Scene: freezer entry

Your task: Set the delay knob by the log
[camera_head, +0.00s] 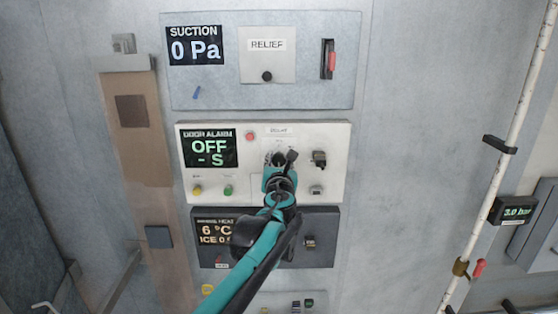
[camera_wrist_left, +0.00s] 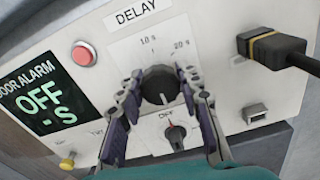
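The black delay knob (camera_wrist_left: 158,86) sits under the DELAY label (camera_wrist_left: 137,15) in the left wrist view, with marks 10 s and 20 s above it and OFF below. My left gripper (camera_wrist_left: 166,100) is open, its two fingers on either side of the knob; I cannot tell whether they touch it. In the head view my left gripper (camera_head: 281,160) covers the knob on the white door alarm panel (camera_head: 330,140). The alarm display (camera_head: 210,149) reads OFF and - S. My right gripper is not in view. No log shows clearly.
A smaller knob with a red pointer (camera_wrist_left: 175,133) sits just below. A black plug with a cable (camera_wrist_left: 272,50) is at the right, a red button (camera_wrist_left: 83,53) at the left. The suction panel (camera_head: 215,90) is above, a dark heater panel (camera_head: 325,225) below.

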